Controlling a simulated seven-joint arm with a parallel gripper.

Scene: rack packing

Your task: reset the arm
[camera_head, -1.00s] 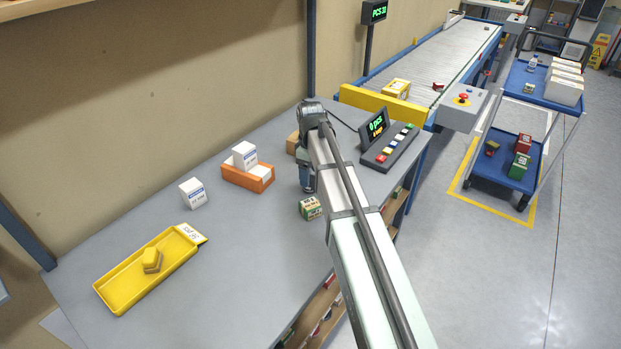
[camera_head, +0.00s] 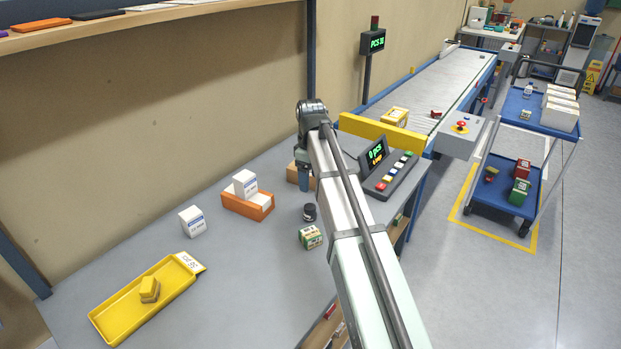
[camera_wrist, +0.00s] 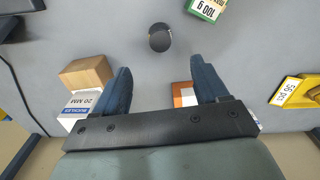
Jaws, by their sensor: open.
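My gripper (camera_head: 303,185) is above the grey workbench (camera_head: 235,290), partly hidden by my arm in the head view. In the wrist view its two blue fingers (camera_wrist: 163,78) are spread apart with nothing between them. A small dark round object (camera_head: 309,212) stands on the bench below the gripper; it also shows in the wrist view (camera_wrist: 160,38), ahead of the fingers and apart from them. A green and white box (camera_head: 311,237) sits nearer the front edge.
An orange tray (camera_head: 235,206) holds white boxes, with a white box (camera_head: 192,221) beside it. A yellow tray (camera_head: 125,318) holds small blocks. A wooden block (camera_head: 293,173) and a button console (camera_head: 388,180) stand near my arm. A conveyor (camera_head: 440,90) lies beyond.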

